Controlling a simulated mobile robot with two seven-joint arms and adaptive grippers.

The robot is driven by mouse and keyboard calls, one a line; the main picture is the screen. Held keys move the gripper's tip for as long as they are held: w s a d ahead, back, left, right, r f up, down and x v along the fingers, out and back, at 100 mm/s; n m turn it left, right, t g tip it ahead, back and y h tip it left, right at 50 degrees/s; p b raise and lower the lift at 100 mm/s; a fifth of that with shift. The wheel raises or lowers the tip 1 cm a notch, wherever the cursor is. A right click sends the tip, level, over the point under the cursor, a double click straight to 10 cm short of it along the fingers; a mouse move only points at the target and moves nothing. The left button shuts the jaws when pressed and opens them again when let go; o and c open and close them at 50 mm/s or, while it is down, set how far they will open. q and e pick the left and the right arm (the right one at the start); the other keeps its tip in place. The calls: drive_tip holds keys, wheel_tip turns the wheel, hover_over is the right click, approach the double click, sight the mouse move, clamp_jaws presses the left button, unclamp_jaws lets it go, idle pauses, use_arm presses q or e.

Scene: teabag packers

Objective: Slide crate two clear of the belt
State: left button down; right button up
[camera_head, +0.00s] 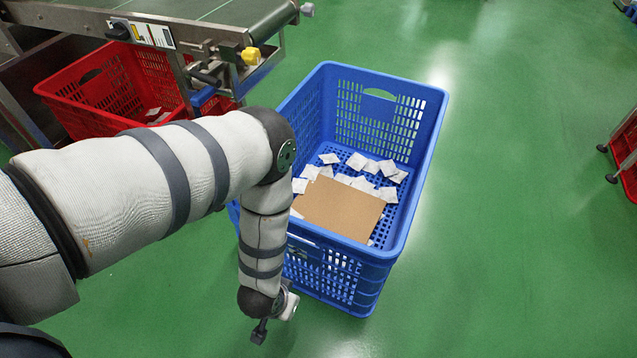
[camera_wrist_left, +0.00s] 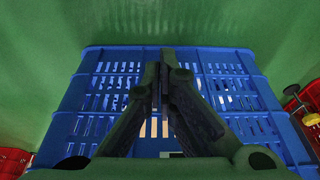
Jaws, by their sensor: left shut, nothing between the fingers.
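A blue slatted crate (camera_head: 375,270) stands on the green floor in the middle of the head view, near the belt's end. White teabags (camera_head: 375,165) and a brown cardboard sheet (camera_head: 340,207) lie inside it. No number shows on it, so I cannot tell whether it is crate two. My left arm comes in from the left and bends down at the crate's near left side. My left gripper (camera_head: 286,305) is small and partly hidden there; in the left wrist view its fingers (camera_wrist_left: 165,60) are shut and empty before the blue crate (camera_wrist_left: 95,75). I cannot tell whether they touch it.
The conveyor belt (camera_head: 215,18) ends at the upper left. A red crate (camera_head: 100,98) with a few teabags stands under it, beside a metal frame. Another red container (camera_head: 627,150) on casters is at the right edge. The floor (camera_head: 520,240) between is clear.

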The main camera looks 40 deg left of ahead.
use_arm(q)
drive_tip(key=w+a+f+b, duration=0.1)
drive_tip(key=w+f+b, duration=0.4)
drive_tip(key=f, duration=0.4)
drive_tip(key=shift+w+a+f+b, duration=0.2)
drive_tip(key=shift+w+a+b, duration=0.2)
drive_tip(key=shift+w, duration=0.45)
use_arm(e)
drive_tip(key=shift+g, duration=0.6)
drive_tip(key=shift+s+a+f, duration=0.1)
drive_tip(key=shift+s+f, duration=0.25)
drive_tip(key=shift+f, duration=0.4)
drive_tip(key=shift+s+a+f, duration=0.1)
drive_tip(key=shift+s+f, duration=0.3)
drive_tip(key=shift+f, duration=0.35)
drive_tip(key=shift+s+f, duration=0.35)
drive_tip(key=shift+f, duration=0.4)
